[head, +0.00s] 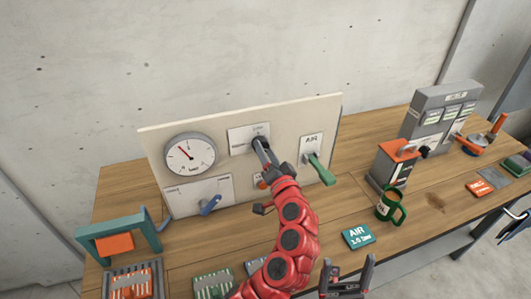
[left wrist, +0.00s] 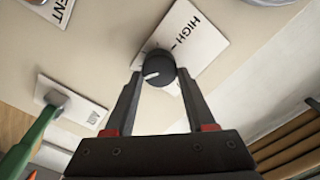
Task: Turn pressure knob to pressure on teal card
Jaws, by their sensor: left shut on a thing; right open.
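The black pressure knob (left wrist: 158,68) sits on a white plate marked HIGH in the left wrist view; a white mark shows on its face. My left gripper (head: 262,145) reaches up to the panel, and its two fingers (left wrist: 157,80) are shut on the knob's sides. In the head view the gripper mostly hides the knob. The round gauge (head: 190,155) at the panel's left has a red needle pointing up-left. The teal card (head: 358,236) lies on the table and reads AIR with a small value below, perhaps 1.0 bar. My right gripper (head: 346,280) is open and empty at the bottom edge.
A green-handled AIR lever (head: 320,170) sticks out right of the knob. A green mug (head: 391,206) stands near the card. A grey machine (head: 437,120) is at right. Bare wood lies around the card.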

